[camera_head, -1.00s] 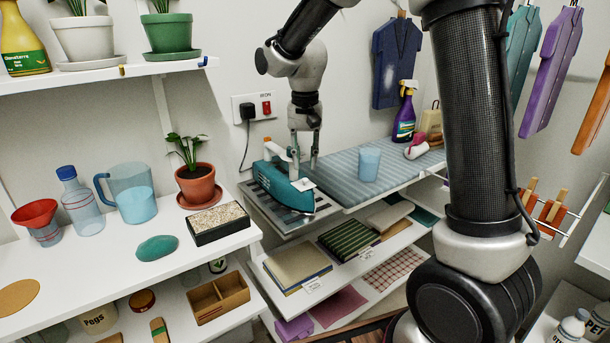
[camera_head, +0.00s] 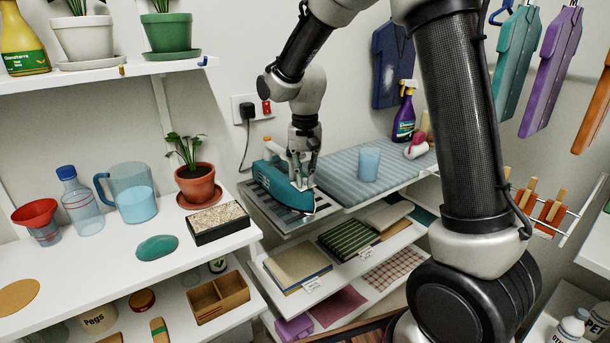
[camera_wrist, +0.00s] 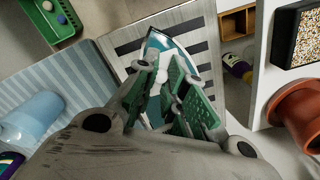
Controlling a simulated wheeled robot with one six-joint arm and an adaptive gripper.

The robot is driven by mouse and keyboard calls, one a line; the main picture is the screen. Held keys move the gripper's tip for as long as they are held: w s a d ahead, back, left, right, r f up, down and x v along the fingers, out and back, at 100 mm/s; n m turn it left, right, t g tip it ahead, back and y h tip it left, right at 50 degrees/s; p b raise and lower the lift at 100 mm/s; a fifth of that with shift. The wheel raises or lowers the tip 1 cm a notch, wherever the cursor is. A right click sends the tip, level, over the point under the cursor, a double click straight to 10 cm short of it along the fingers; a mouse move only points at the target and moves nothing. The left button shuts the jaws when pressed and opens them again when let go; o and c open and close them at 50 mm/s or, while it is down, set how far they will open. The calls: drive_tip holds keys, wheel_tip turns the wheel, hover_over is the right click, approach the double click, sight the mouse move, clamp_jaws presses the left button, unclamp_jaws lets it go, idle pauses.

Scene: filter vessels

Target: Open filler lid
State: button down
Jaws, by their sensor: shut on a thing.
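The teal and white iron (camera_head: 278,188) rests on a slotted metal plate (camera_head: 318,208) at the left end of the ironing board. It also shows in the wrist view (camera_wrist: 156,42), with its nose pointing up between my fingers. My gripper (camera_head: 302,182) is lowered over the front of the iron. In the wrist view, my gripper (camera_wrist: 161,80) has its two green-padded fingers close together at the iron's front top. It is shut on the filler lid there, and the fingers hide the lid itself.
A blue cup (camera_head: 369,163) stands on the striped ironing board (camera_head: 335,175). A spray bottle (camera_head: 404,112) is at the back. A potted plant (camera_head: 197,186) and a tray of grains (camera_head: 218,222) stand on the shelf to the left. The wall socket (camera_head: 256,107) is behind the arm.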

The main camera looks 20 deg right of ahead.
drive_tip(key=shift+a, duration=0.1)
drive_tip(key=h, duration=0.1)
drive_tip(key=a+h, duration=0.1)
drive_tip(key=t+h, duration=0.1)
drive_tip(key=h, duration=0.1)
drive_tip(key=shift+s+a+r, duration=0.2)
drive_tip(key=shift+s+r, duration=0.05)
drive_tip(key=shift+r, duration=0.15)
drive_tip(key=shift+s+a+f+t+h, duration=0.2)
drive_tip(key=shift+a+t+h, duration=0.5)
drive_tip(key=shift+h, duration=1.25)
drive_tip(key=shift+s+a+f+t+h, duration=0.2)
drive_tip(key=shift+a+t+h, duration=0.5)
drive_tip(key=shift+h, duration=1.3)
drive_tip(key=shift+s+a+f+t+h, duration=0.2)
drive_tip(key=shift+a+t+h, duration=0.45)
drive_tip(key=shift+h, duration=1.3)
drive_tip(key=c, duration=1.7)
unclamp_jaws()
